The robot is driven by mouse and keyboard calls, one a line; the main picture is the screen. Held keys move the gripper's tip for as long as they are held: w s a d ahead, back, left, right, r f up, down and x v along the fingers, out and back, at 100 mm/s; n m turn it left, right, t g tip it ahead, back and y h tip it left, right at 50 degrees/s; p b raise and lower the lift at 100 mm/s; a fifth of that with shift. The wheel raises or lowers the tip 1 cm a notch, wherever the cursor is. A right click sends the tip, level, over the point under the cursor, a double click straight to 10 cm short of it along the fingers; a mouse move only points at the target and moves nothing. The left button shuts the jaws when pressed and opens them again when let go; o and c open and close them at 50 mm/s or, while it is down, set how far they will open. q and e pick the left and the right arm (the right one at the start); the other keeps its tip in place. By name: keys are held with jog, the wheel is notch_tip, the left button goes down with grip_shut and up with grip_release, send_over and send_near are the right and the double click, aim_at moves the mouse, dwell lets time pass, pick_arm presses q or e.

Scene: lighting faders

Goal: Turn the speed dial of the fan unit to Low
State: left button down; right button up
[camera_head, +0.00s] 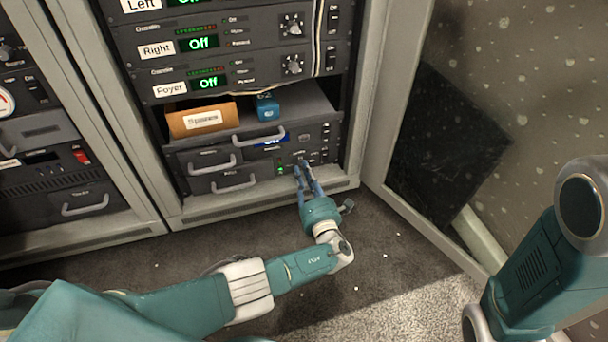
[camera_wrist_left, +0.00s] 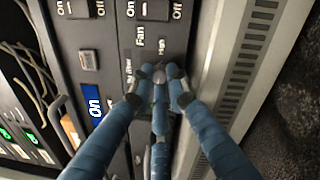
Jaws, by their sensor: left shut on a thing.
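My left gripper (camera_head: 301,168) reaches the lower front of the unit. In the left wrist view its blue fingers (camera_wrist_left: 158,78) are closed around the small grey speed dial (camera_wrist_left: 158,73). The fingers cover most of the dial, so I cannot tell which way it points. My right gripper is out of view; only part of that arm shows at the right.
Rack units labelled Right (camera_head: 156,49) and Foyer (camera_head: 170,89) with green "Off" displays sit above. A cardboard box (camera_head: 202,119) and a small blue box (camera_head: 267,106) stand on the shelf. Drawers with handles (camera_head: 233,183) lie left of the dial. The open cabinet door (camera_head: 445,140) stands at the right.

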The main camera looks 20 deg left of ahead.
aim_at(302, 139)
pick_arm(q)
jog(key=shift+w+n, duration=0.1)
jog(key=shift+n, duration=1.1)
jog(key=shift+b, duration=0.3)
jog(key=c, duration=1.7)
grip_release()
jog(key=shift+o, duration=0.2)
notch_tip(302, 139, up, 10)
jog(key=shift+f, duration=0.1)
